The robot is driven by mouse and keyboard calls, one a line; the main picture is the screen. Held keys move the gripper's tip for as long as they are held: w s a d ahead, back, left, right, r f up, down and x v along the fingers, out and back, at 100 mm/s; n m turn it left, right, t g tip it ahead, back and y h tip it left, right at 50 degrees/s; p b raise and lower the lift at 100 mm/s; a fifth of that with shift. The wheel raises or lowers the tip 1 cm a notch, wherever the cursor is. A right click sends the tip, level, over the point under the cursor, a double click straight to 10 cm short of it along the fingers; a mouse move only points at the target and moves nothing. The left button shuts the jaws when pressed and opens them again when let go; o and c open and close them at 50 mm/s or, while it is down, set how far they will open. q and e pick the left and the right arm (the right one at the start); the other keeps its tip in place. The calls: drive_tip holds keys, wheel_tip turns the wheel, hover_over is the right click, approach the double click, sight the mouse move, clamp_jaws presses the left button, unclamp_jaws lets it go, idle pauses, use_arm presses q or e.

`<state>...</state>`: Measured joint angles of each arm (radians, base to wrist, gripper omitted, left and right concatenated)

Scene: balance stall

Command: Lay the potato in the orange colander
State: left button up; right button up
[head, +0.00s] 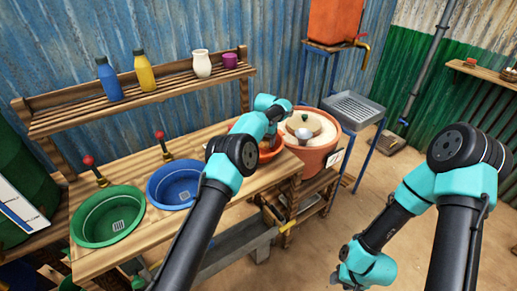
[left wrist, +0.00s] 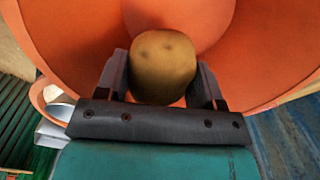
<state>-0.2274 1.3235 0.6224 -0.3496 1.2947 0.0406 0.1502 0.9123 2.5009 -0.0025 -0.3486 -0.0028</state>
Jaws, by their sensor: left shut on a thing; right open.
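The brown potato (left wrist: 163,62) is between the two dark fingers of my left gripper (left wrist: 163,88), which is shut on it. In the left wrist view the orange colander (left wrist: 268,60) fills the space around and behind the potato. I cannot tell whether the potato touches its inside. In the head view only a small part of the orange colander (head: 270,152) shows, on the right end of the bench beyond my left arm. That arm hides my left gripper and the potato there. My right gripper (head: 362,272) is low at the bottom edge, open and away from the bench.
A green basin (head: 84,232) and a blue basin (head: 160,198) sit in the bench on the left. A large terracotta pot (head: 320,160) stands close right of the colander. A shelf (head: 140,100) behind holds bottles and a white vase (head: 202,64).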

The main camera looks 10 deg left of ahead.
use_arm(q)
drive_tip(key=shift+f, duration=0.9)
idle(0.7)
drive_tip(key=o, duration=1)
drive_tip(key=shift+o, duration=0.2)
